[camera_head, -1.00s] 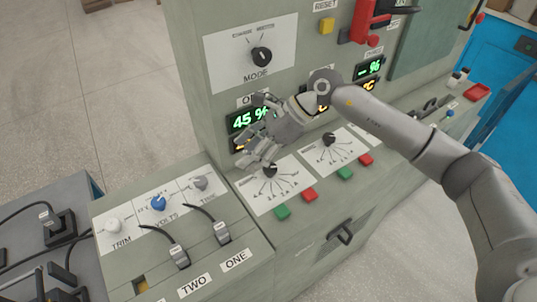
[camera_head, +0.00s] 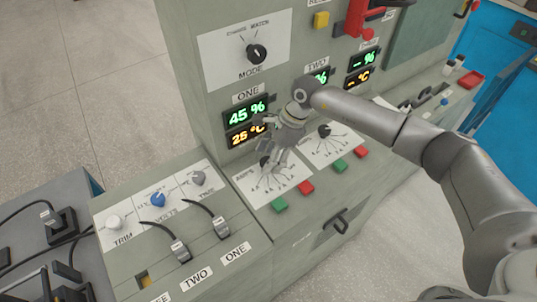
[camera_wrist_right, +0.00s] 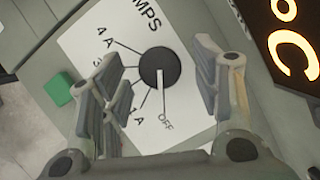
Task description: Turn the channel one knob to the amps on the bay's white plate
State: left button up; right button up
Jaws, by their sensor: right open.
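The channel one knob (camera_head: 264,161) is a black dial on a white AMPS scale (camera_head: 271,186) on the sloping console, below the ONE display. In the right wrist view the knob (camera_wrist_right: 160,68) has its white mark toward OFF; 1 A and 4 A are readable. My right gripper (camera_head: 273,156) is open above it. In the wrist view its fingers (camera_wrist_right: 152,75) stand on either side of the knob, with gaps; contact is not visible. White plates reading ONE (camera_head: 235,252) and TWO (camera_head: 196,279) are at the front left; I read no amps on them. My left gripper is out of view.
The ONE display (camera_head: 246,122) reads 45 % and 25 °C. The channel two knob (camera_head: 324,130) is just right. Green (camera_head: 280,205) and red (camera_head: 306,187) buttons lie in front. The MODE knob (camera_head: 257,53) is above; TRIM (camera_head: 114,222) and VOLTS (camera_head: 158,199) knobs are left.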

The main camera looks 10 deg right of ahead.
jog(key=shift+a+f, duration=0.2)
jog(key=shift+f, duration=0.25)
jog(key=shift+c, duration=0.3)
jog(key=c, duration=0.9)
jog(key=shift+c, duration=0.2)
